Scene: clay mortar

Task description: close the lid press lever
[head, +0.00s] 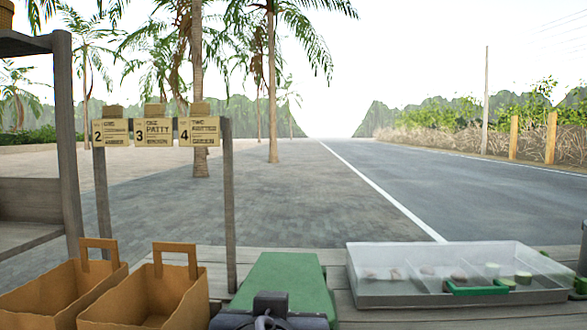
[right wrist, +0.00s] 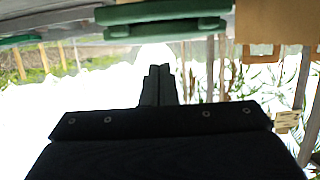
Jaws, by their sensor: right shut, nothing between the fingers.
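The green press (head: 283,275) stands at the bottom middle of the head view, between the paper bags and the clear-lidded tray. Its broad green top faces me; its lower part is hidden. In the right wrist view, which is upside down, the press (right wrist: 160,13) shows at the top, with a green bar (right wrist: 165,28) along it that may be its lever. My right gripper (head: 271,297) is at the near side of the press in the head view. Its fingers (right wrist: 157,70) are together and empty, apart from the green bar in the wrist view. My left gripper is not in view.
Brown paper bags (head: 150,300) stand left of the press. A tray with a clear lid (head: 400,300) holds small items and a green-handled piece (head: 477,289) on the right. A wooden sign frame (head: 229,210) with order cards rises behind the bags.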

